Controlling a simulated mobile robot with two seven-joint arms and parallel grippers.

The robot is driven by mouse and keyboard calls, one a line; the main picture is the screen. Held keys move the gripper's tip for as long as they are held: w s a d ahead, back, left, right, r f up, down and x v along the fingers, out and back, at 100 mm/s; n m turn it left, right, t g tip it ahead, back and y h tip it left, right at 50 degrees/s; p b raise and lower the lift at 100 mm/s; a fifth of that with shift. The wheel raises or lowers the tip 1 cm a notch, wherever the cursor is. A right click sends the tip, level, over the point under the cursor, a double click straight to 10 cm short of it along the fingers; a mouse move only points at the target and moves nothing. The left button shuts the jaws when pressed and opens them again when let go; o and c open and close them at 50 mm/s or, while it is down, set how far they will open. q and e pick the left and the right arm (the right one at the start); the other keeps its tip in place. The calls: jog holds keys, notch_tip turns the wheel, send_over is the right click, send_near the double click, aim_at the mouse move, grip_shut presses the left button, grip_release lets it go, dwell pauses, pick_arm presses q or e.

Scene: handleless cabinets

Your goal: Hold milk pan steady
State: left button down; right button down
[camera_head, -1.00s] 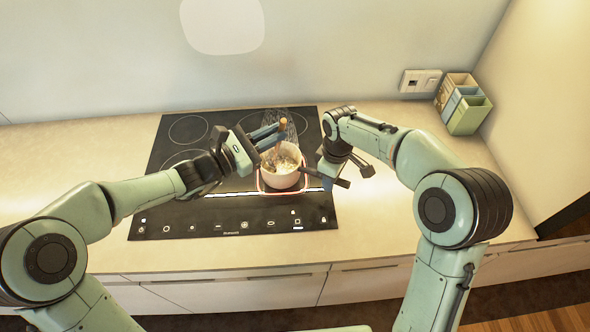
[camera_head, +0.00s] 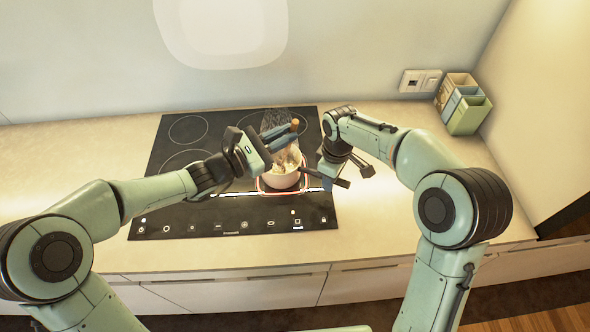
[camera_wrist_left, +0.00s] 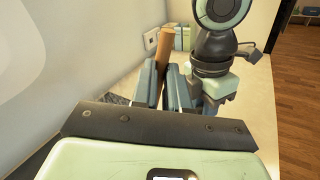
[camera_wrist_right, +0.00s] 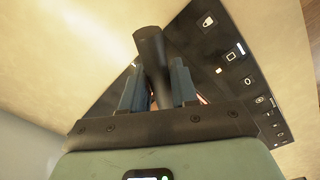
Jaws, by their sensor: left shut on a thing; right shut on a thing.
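The milk pan (camera_head: 283,181) stands on a lit, red-edged cooking zone of the black hob. It holds pale contents. Its dark handle (camera_wrist_right: 152,58) points to the right. My right gripper (camera_head: 333,174) is shut on this handle; the right wrist view shows the handle between the fingers (camera_wrist_right: 158,88). My left gripper (camera_head: 288,136) is above the pan, shut on the wooden handle of a utensil (camera_head: 295,123). The left wrist view shows this brown handle (camera_wrist_left: 160,56) standing between the fingers. The left gripper hides part of the pan's left rim, and the utensil's lower end is unclear.
The black hob (camera_head: 190,160) has touch controls along its front edge. Pale worktop (camera_head: 390,240) lies clear around it. Small coloured containers (camera_head: 465,104) stand in the back right corner near a wall socket (camera_head: 420,81).

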pick_arm(q)
jog(key=shift+r, duration=0.1)
pick_arm(e)
jog(key=shift+d, duration=0.1)
pick_arm(q)
notch_tip(320, 180, up, 8)
jog(key=s+d, duration=0.1)
jog(key=s, duration=0.1)
dwell(0.7)
jog(key=shift+d, duration=0.1)
dwell(0.5)
notch_tip(320, 180, up, 5)
dwell(0.5)
pick_arm(e)
jog(key=c, duration=0.8)
grip_release()
